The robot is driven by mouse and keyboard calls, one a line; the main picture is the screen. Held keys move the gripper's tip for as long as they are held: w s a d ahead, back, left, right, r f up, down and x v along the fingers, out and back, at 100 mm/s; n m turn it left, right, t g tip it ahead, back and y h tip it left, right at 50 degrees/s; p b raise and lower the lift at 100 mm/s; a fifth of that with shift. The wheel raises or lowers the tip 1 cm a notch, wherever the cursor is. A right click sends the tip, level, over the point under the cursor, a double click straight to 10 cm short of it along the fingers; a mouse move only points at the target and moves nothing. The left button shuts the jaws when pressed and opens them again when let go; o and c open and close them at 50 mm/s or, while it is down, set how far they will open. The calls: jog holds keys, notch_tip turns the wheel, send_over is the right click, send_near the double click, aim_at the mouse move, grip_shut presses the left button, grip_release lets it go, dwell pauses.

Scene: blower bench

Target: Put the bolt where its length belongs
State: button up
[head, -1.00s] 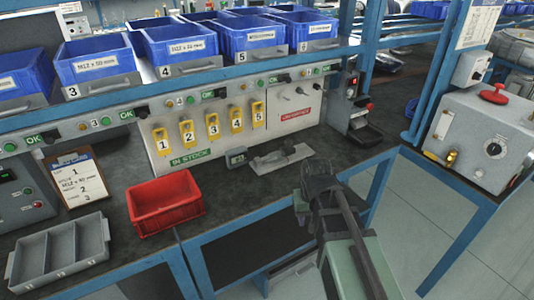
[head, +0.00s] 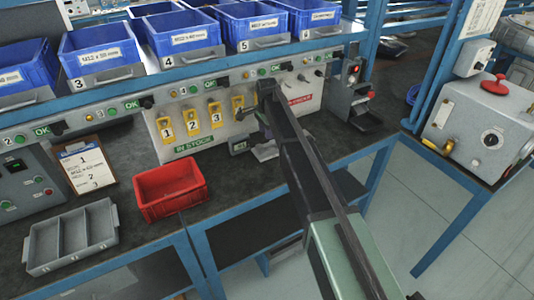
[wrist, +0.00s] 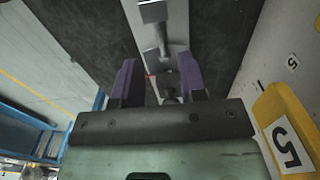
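My gripper (head: 265,151) is low over the bench, in front of the numbered tag board. In the wrist view my gripper (wrist: 158,76) has its two purple fingers apart. A pale plate (wrist: 178,32) with grey metal blocks lies below and between them. A small dark rounded part shows between the fingers near the palm; I cannot tell whether it is the bolt. Nothing is clearly gripped. In the head view my arm hides most of the plate. Labelled blue bins (head: 183,33) stand on the shelf, with "M12" sizes on several.
A red bin (head: 170,212) and a grey three-compartment tray (head: 32,262) sit at the bench's front left, both apparently empty. A clipboard (head: 88,168) leans behind them.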

aim_at(267, 147)
notch_tip(267, 147, down, 7)
jog(key=b, duration=0.5)
jog(key=shift+r, duration=0.15)
jog(key=shift+r, duration=0.1)
grip_shut()
notch_tip(267, 147, up, 8)
jog(key=p, duration=0.7)
jog(key=shift+f+p, duration=0.2)
jog(key=shift+p, duration=0.1)
jog(key=shift+f+b, duration=0.3)
